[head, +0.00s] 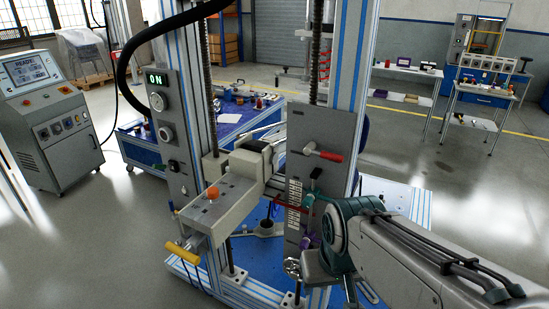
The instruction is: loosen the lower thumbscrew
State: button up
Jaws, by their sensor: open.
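A grey upright plate (318,135) on the right column of the test machine carries a vertical scale (294,207) with a dark red bar across it. A small teal part (308,200) sits beside the scale and a small purple part (311,241) sits lower. The purple part looks like the lower thumbscrew, but its shape is too small to make out. My arm comes in from the lower right. My gripper (292,267) appears small and silvery at its end, open, below and left of the purple part. I cannot tell whether they touch.
A red-handled lever (323,154) sticks out above the scale. A grey arm with an orange button (212,191) and a yellow handle (182,252) stand to the left. A control console (48,110) is farther left.

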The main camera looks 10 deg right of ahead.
aim_at(303, 245)
jog(key=u, duration=0.4)
jog(key=k, duration=0.4)
jog(key=u, duration=0.65)
